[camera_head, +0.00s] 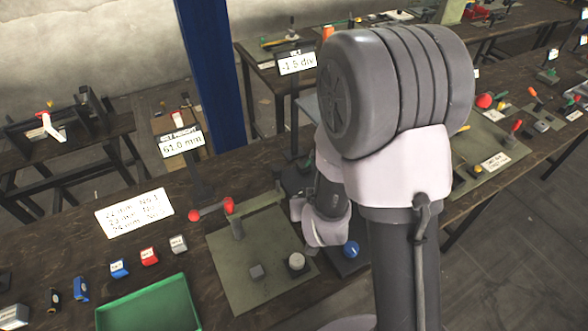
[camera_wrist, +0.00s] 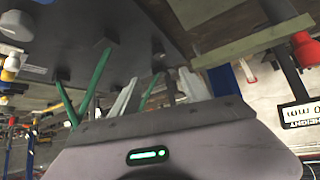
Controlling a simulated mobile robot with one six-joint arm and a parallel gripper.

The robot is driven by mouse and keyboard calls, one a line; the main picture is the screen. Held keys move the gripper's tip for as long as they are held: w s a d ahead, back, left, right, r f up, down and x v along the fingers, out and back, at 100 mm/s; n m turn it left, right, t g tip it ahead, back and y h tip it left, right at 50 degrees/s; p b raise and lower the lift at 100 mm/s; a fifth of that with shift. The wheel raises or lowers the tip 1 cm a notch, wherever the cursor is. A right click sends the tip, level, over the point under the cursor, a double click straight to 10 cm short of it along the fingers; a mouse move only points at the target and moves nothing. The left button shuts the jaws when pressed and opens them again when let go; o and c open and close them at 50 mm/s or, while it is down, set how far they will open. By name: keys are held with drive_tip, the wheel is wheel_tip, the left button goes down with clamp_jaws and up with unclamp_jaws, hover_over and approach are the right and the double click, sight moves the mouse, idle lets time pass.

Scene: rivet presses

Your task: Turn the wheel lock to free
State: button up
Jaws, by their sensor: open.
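My gripper (camera_wrist: 158,88) shows in the wrist view with its two light grey fingers spread apart and nothing held between them. Green strips (camera_wrist: 98,78) and a dark flat surface (camera_wrist: 100,40) lie beyond the fingers; I cannot tell how close they are. In the head view my arm covers the middle of the bench, and the fingertips cannot be made out clearly. I cannot pick out the wheel lock with certainty in either view; it may be hidden behind my arm. A blue knob (camera_head: 351,250) sits on a dark plate just beside my wrist.
A green tray (camera_head: 150,305) and small labelled blocks (camera_head: 149,257) lie to the left. A display sign (camera_head: 182,143) stands behind, near a blue post (camera_head: 212,80).

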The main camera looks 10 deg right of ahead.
sight(303, 192)
drive_tip(key=b+x, duration=0.1)
drive_tip(key=x, duration=1.4)
drive_tip(key=shift+f, duration=0.25)
clamp_jaws()
